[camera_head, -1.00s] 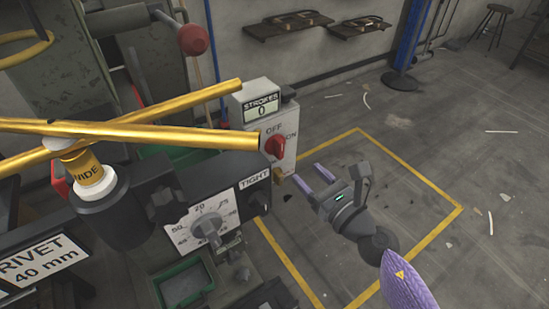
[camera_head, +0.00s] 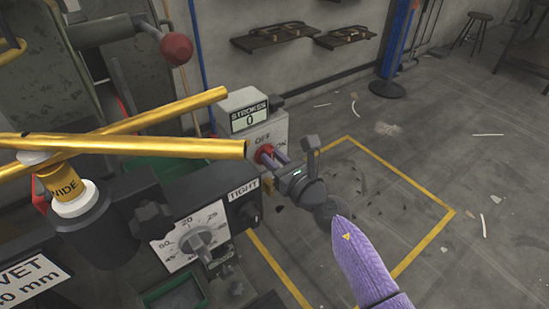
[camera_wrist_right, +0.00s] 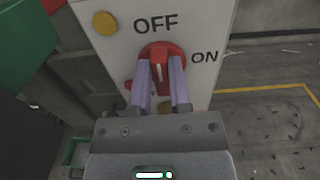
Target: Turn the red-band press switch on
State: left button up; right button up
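The red rotary switch (camera_head: 263,152) sits on the front of a light grey box (camera_head: 281,131) beside the press, between the labels OFF and ON. In the right wrist view the red knob (camera_wrist_right: 160,52) has a white mark pointing up toward OFF. My right gripper (camera_head: 273,158) is at the switch. Its two lilac fingers (camera_wrist_right: 161,78) lie on either side of the knob's raised grip and appear closed on it; exact contact is hard to see. My left gripper is out of view.
Gold bars (camera_head: 120,146) cross the press left of the box. A counter (camera_head: 249,116) reads 0. The yellow-outlined floor (camera_head: 350,215) at right is clear apart from debris.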

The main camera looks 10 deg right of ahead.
grip_shut()
jog(key=m+p, duration=0.1)
jog(key=m, duration=0.2)
jog(key=shift+d, duration=0.15)
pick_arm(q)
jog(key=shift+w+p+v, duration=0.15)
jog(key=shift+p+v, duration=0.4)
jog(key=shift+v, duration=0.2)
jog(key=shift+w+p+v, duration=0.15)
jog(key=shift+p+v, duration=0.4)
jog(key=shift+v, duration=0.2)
pick_arm(e)
jog(key=shift+w+d+f+m, duration=0.15)
jog(key=shift+f+m, duration=0.1)
jog(key=shift+m, duration=2.2)
jog(key=shift+d+f+m, duration=0.15)
jog(key=shift+f+m, duration=0.05)
jog(key=shift+m, duration=2.3)
jog(key=shift+w+d+f+m, duration=0.15)
jog(key=shift+f+m, duration=0.1)
jog(key=shift+m, duration=2.2)
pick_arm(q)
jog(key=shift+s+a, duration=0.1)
